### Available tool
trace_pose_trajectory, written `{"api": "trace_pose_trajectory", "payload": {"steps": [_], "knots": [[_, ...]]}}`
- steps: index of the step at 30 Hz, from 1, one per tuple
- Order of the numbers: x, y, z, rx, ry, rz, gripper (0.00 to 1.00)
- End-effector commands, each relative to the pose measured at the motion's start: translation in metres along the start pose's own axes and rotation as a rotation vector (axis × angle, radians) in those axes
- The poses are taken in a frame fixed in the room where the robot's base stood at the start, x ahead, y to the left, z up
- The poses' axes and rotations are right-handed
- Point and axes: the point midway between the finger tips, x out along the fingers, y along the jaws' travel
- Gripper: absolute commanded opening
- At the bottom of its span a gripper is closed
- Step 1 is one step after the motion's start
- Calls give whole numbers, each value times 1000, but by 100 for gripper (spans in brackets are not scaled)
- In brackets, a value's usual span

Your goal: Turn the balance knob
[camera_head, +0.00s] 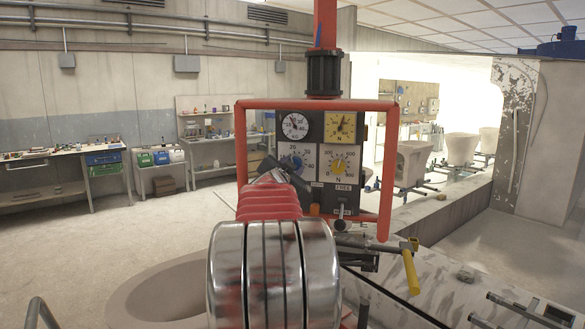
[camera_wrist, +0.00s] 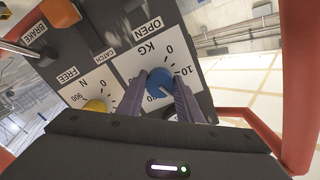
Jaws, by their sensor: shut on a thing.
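The control panel (camera_head: 319,188) hangs inside a red tube frame. A blue knob (camera_wrist: 160,83) sits on its white KG dial (camera_wrist: 139,61). In the wrist view, the dial's printing is tipped well over. My gripper (camera_wrist: 165,88) has one finger on each side of the blue knob and is shut on it. In the head view, my gripper (camera_head: 282,164) reaches the panel's left side and partly hides the white dial. No label reading "balance" is legible. The knob's exact pointer setting is unclear.
Beside the KG dial is a yellow knob (camera_wrist: 96,106) on the N dial. An orange knob (camera_wrist: 60,12) and BRAKE, FREE, CATCH and OPEN labels are close by. The red frame (camera_head: 385,170) surrounds the panel. A yellow-handled lever (camera_head: 411,272) sticks out at lower right.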

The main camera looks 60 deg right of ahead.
Motion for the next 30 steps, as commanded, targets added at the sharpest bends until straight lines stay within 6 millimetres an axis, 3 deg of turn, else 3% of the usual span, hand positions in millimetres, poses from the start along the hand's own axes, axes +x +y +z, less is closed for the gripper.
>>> {"api": "trace_pose_trajectory", "payload": {"steps": [18, 19, 26, 30], "knots": [[0, 0, 1, 77, -2, 1, 10], [0, 0, 1, 77, -2, 1, 34], [0, 0, 1, 77, -1, 1, 50], [0, 0, 0, 76, -1, 0, 51]]}}
